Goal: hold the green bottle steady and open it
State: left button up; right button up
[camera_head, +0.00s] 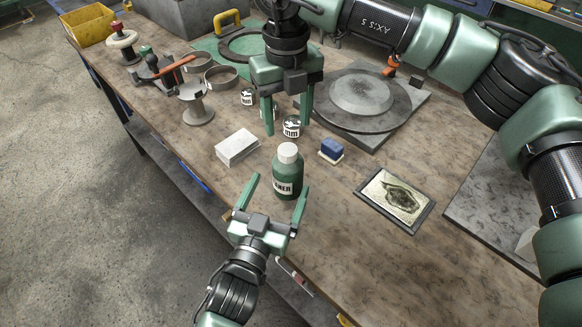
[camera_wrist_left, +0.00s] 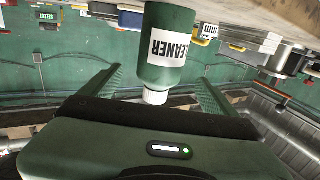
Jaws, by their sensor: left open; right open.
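The green bottle (camera_head: 287,180) with a white cap (camera_head: 288,152) stands upright on the bench near its front edge. Its label reads "CLEANER". In the left wrist view the bottle (camera_wrist_left: 168,38) appears upside down, cap (camera_wrist_left: 155,97) low, between the fingers. My left gripper (camera_head: 275,190) is open, its fingers reaching toward the bottle from the front, one on each side. I cannot tell whether either finger touches it. My right gripper (camera_head: 289,122) is open, fingers pointing down, behind the bottle and over small labelled tins (camera_head: 291,126).
A white block (camera_head: 237,147) lies left of the bottle and a blue block (camera_head: 332,147) right of it. A framed picture (camera_head: 395,198) lies further right. Behind are a round turntable (camera_head: 361,98), metal rings (camera_head: 221,76) and a grey spool (camera_head: 196,107).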

aim_at(283, 179)
pick_arm(q)
jog(key=x, duration=0.6)
pick_arm(e)
jog(key=shift+w+f, duration=0.1)
pick_arm(q)
jog(key=shift+w, duration=0.25)
